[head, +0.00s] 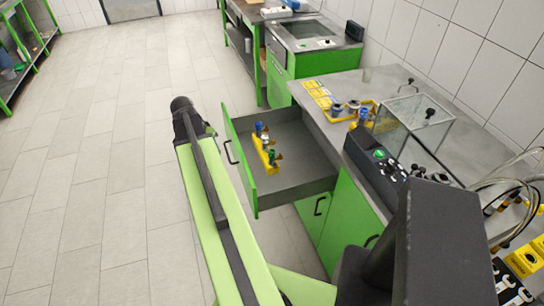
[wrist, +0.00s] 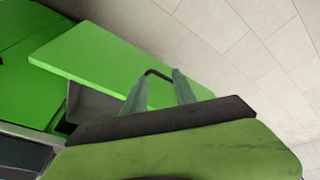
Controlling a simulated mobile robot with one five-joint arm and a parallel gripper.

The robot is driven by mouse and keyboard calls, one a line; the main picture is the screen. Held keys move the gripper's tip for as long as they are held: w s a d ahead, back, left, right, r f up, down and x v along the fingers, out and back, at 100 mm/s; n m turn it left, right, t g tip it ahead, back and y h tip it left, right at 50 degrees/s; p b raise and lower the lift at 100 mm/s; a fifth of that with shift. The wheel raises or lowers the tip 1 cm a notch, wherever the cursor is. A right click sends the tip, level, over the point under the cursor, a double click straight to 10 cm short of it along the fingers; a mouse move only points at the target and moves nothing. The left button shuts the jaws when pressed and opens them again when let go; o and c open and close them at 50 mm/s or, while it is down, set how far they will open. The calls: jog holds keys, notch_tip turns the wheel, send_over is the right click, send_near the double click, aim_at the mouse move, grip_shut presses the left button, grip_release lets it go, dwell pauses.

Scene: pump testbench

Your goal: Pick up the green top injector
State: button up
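The green top injector (head: 272,155) stands at the near end of a yellow holder (head: 262,158) inside the open drawer (head: 300,178). A blue top injector (head: 260,128) stands at the holder's far end. My gripper (head: 182,104) is outside the drawer, left of its green front, apart from the injectors. In the wrist view my gripper (wrist: 159,82) has its two fingers spread with a gap between them. The black drawer handle (wrist: 158,73) shows between and beyond the fingertips; I cannot tell whether they touch it. The injectors are not seen in the wrist view.
A counter (head: 380,80) with a clear box (head: 412,120), yellow trays (head: 320,95) and a black control panel (head: 385,165) stands right of the drawer. A second green bench (head: 280,60) is behind. The tiled floor at left (head: 90,180) is clear.

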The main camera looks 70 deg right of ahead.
aim_at(272, 153)
jog(key=s+d+r+m+g+p, duration=0.1)
jog(key=s+d+r+m+g, duration=0.15)
jog(key=s+d+m, duration=0.75)
jog(key=s+d+f+n+b, duration=0.1)
jog(key=s+d+f+b, duration=0.1)
jog(key=f+b, duration=0.3)
jog(key=s+d+f+n+b, duration=0.1)
jog(key=s+d+f+b, duration=0.2)
jog(key=f+b, duration=0.3)
jog(key=s+d+f+n+t+b, duration=0.1)
jog(key=s+d+f+b, duration=0.1)
jog(key=f+b, duration=0.3)
jog(key=shift+s+d+f+n+h, duration=0.2)
jog(key=shift+s+d+n+h, duration=0.15)
jog(key=shift+s, duration=0.25)
jog(key=shift+r, duration=0.15)
grip_shut()
